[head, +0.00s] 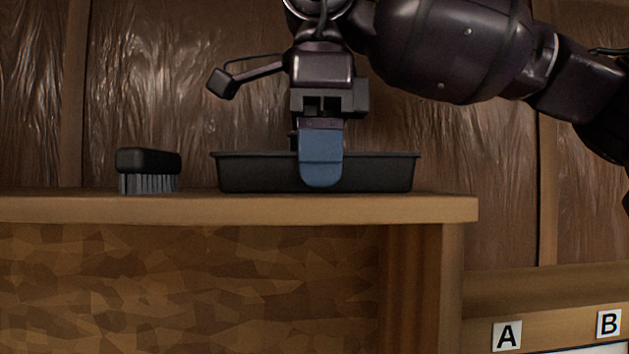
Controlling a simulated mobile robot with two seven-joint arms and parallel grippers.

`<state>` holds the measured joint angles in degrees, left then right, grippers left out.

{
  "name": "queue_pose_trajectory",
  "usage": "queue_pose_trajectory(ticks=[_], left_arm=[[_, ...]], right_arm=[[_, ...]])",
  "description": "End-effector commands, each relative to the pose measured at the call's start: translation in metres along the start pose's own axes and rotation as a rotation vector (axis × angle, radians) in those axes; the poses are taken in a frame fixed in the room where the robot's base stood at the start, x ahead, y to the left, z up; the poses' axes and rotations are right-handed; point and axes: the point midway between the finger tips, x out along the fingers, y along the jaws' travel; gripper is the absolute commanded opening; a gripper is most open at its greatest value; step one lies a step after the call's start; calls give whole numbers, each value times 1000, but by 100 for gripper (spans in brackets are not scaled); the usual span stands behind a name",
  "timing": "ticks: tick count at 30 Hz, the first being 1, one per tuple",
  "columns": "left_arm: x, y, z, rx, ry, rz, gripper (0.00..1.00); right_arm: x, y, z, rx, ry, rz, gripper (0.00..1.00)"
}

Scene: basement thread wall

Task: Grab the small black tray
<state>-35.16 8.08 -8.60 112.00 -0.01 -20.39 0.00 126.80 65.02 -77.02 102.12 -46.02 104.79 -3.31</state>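The small black tray (259,173) sits upright on the wooden ledge in the head view. My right gripper (321,160) points straight down at the middle of the tray's near wall. Its blue finger lies in front of that wall and overlaps the rim. The other finger is almost fully hidden behind the blue one, so I cannot tell whether the gripper is open or shut on the wall. The inside of the tray is hidden by its near wall. My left gripper is not in view.
A black brush (148,170) with grey bristles stands left of the tray on the wooden ledge (300,208). The ledge ends just right of the tray. A brown panelled wall is behind. Lower right, a wooden board carries labels A (507,335) and B (608,323).

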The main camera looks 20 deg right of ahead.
Motion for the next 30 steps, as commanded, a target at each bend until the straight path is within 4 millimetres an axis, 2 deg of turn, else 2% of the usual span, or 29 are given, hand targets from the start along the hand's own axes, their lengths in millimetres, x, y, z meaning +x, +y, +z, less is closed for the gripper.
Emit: queue_pose_trajectory(ticks=[2,9,22,26,30], left_arm=[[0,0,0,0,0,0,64],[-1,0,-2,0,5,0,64],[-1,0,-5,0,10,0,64],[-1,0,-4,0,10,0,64],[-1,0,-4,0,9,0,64]], right_arm=[[0,0,0,0,0,0,36],[0,0,0,0,0,0,0],[-3,0,0,-1,0,1,0],[-14,0,1,-1,-1,1,0],[-35,0,1,-1,-3,0,0]])
